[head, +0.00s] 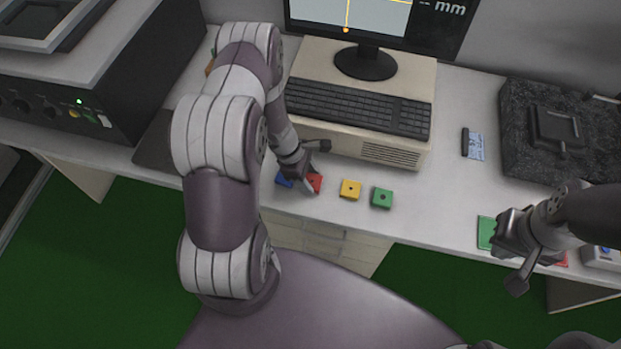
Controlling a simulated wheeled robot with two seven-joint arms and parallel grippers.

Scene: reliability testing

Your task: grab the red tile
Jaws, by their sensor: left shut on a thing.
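I cannot tell whether the tile is still touching the desk. My right gripper (511,262) is at the right, above the desk's front edge, with its fingers apart and nothing visible between them.
A yellow tile (350,190) and a green tile (382,198) sit to the right. The computer case (392,154) with keyboard (358,107) stands behind. A green pad (486,232) lies by my right gripper.

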